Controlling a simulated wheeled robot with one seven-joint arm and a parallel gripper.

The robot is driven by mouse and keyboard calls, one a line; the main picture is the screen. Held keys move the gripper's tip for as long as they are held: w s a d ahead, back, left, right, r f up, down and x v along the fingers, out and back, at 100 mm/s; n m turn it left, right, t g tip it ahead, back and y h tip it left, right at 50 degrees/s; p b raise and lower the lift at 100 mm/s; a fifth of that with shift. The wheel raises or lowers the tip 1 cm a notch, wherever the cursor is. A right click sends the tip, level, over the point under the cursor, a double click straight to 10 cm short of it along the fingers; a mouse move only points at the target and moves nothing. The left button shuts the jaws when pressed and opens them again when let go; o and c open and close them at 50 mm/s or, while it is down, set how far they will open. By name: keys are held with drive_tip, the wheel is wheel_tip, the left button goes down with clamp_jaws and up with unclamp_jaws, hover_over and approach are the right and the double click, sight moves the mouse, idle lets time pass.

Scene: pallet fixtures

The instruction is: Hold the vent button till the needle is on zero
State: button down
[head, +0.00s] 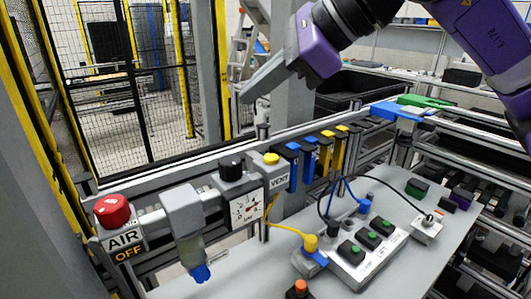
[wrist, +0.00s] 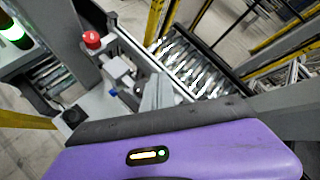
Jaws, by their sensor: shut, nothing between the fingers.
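The vent button (head: 271,158) is a yellow cap above a white label reading VENT. Just left of it is the square white gauge (head: 246,208) under a black knob; its needle is too small to read. My gripper (head: 243,96) is shut and empty, in the air above the button and a little left of it in the head view, touching nothing. In the wrist view my gripper's fingers (wrist: 155,92) are together. I cannot make out the vent button in the wrist view.
A red knob (head: 112,209) labelled AIR OFF stands at the left of the rail; it also shows in the wrist view (wrist: 92,39). Right of the button are blue and yellow clips (head: 315,155), a box with green-topped buttons (head: 362,245), and cables.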

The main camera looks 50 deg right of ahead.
drive_tip(key=d+f+m+h, duration=0.1)
drive_tip(key=d+h, duration=0.1)
drive_tip(key=d, duration=0.4)
drive_tip(key=shift+f+g+h, duration=0.25)
drive_tip(key=shift+g+h, duration=0.05)
drive_tip(key=shift+h, duration=0.1)
drive_tip(key=shift+w+a, duration=0.1)
drive_tip(key=b, duration=0.5)
hover_over(275, 158)
wheel_tip(275, 158, down, 8)
drive_tip(key=shift+f, duration=0.1)
drive_tip(key=shift+f+b, duration=0.3)
drive_tip(key=shift+b, duration=0.2)
drive_tip(key=shift+f+b, duration=0.9)
drive_tip(key=shift+b, duration=0.7)
idle(3.8)
